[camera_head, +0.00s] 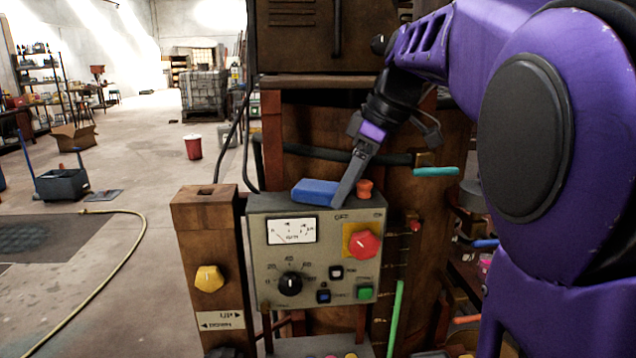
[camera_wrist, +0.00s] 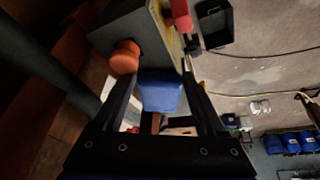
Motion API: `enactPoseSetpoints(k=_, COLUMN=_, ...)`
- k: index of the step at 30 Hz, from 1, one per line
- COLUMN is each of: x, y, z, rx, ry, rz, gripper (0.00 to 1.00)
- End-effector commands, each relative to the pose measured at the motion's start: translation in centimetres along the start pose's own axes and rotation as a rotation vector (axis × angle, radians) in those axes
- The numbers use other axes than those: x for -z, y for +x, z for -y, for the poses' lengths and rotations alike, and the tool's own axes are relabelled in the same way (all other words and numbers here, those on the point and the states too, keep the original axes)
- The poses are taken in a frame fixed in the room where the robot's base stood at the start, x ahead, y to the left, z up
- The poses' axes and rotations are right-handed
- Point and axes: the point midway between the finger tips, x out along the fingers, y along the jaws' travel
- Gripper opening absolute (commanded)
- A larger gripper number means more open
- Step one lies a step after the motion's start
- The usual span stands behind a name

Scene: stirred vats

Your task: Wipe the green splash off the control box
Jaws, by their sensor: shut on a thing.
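The grey control box (camera_head: 318,258) stands front and centre, with a dial gauge, a red knob on a yellow plate and several small buttons. Its grey top also shows in the wrist view (camera_wrist: 118,33). My gripper (camera_head: 345,192) is shut on a blue block (camera_head: 314,192), which looks like a sponge. The block lies at the box's top edge; I cannot tell whether it touches the surface. In the wrist view the block (camera_wrist: 160,93) sits between the two fingers. I make out no green splash; the block and fingers hide part of the top.
An orange knob (camera_head: 364,187) stands on the box top close to my gripper. The red knob (camera_head: 363,243) sticks out of the front. A brown post with a yellow knob (camera_head: 209,278) stands left of the box. Open floor lies farther left, with a yellow hose (camera_head: 128,258).

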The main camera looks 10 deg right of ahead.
Motion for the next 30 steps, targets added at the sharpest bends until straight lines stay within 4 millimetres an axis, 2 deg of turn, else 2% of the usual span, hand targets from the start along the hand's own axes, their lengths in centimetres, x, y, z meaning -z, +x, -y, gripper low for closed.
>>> enactPoseSetpoints(k=1, x=-0.7, y=0.3, z=-0.2, rx=0.004, ry=0.009, rz=0.014, gripper=0.0)
enactPoseSetpoints(k=8, x=-0.6, y=0.3, z=-0.1, rx=0.006, ry=0.009, rz=0.016, gripper=0.0)
enactPoseSetpoints(k=18, x=1.9, y=1.2, z=1.4, rx=0.01, ry=0.004, rz=0.014, gripper=0.0)
enactPoseSetpoints(k=26, x=2.8, y=1.4, z=1.8, rx=0.009, ry=0.003, rz=0.012, gripper=0.0)
enactPoseSetpoints(k=30, x=4.0, y=1.7, z=2.5, rx=0.01, ry=-0.001, rz=0.01, gripper=0.0)
